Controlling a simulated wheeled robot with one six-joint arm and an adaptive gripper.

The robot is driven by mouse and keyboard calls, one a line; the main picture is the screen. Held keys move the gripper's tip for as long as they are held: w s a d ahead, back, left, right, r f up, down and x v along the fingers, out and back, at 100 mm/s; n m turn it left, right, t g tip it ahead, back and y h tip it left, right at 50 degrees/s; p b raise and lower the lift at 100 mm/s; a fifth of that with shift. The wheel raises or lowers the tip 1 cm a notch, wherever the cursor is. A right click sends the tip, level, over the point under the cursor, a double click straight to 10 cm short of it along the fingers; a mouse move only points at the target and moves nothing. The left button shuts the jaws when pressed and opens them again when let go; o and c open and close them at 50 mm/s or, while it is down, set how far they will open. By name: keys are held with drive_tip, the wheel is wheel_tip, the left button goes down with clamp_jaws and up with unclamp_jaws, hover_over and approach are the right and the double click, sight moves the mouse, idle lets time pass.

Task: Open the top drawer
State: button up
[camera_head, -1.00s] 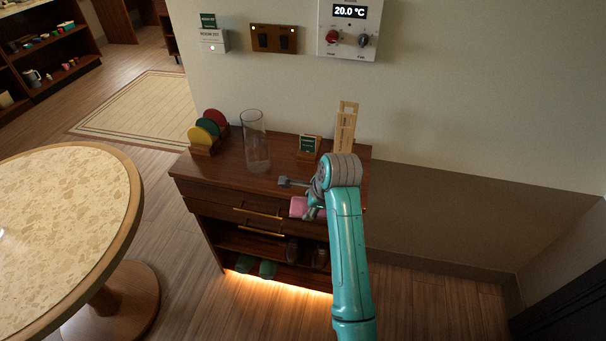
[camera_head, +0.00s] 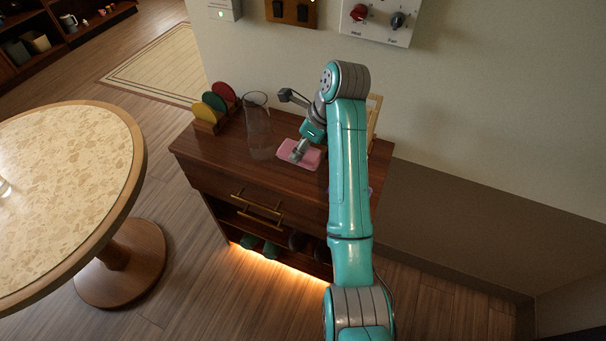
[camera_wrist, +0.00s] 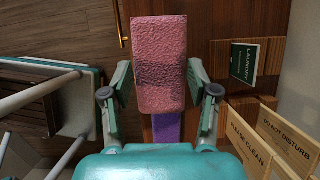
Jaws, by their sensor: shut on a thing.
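The wooden cabinet (camera_head: 225,150) has a top drawer (camera_head: 215,185) that looks shut, with a brass bar handle (camera_head: 257,203) on its front. A second brass handle (camera_head: 262,220) shows just below. My gripper (camera_head: 298,153) is over the cabinet top, shut on a pink textured block (camera_head: 308,160). In the wrist view the pink block (camera_wrist: 159,50) stands between my two fingers, and a purple strip (camera_wrist: 167,128) shows beneath it. A bit of brass handle (camera_wrist: 122,28) shows at its upper left. I cannot tell whether the block touches the cabinet top.
A clear glass vase (camera_head: 258,125) and a rack of coloured discs (camera_head: 215,105) stand on the cabinet's left. A laundry sign (camera_wrist: 243,62) and wooden door-hanger signs (camera_wrist: 250,135) are close to my gripper's right. A round table (camera_head: 60,190) stands at left; floor between is clear.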

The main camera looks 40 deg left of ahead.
hover_over(299, 176)
drive_tip(key=d, duration=0.1)
wheel_tip(299, 176, down, 8)
drive_tip(key=shift+d+f, duration=0.1)
drive_tip(key=shift+d, duration=0.05)
drive_tip(key=shift+f, duration=0.65)
drive_tip(key=shift+c, duration=1)
drive_tip(key=shift+s+d+f, duration=0.1)
drive_tip(key=shift+f, duration=0.15)
drive_tip(key=shift+c, duration=1.1)
drive_tip(key=o, duration=1.4)
drive_tip(key=shift+f, duration=0.1)
drive_tip(key=shift+o, duration=0.2)
drive_tip(key=shift+r, duration=0.2)
drive_tip(key=shift+w+f, duration=0.1)
drive_tip(key=shift+w, duration=0.1)
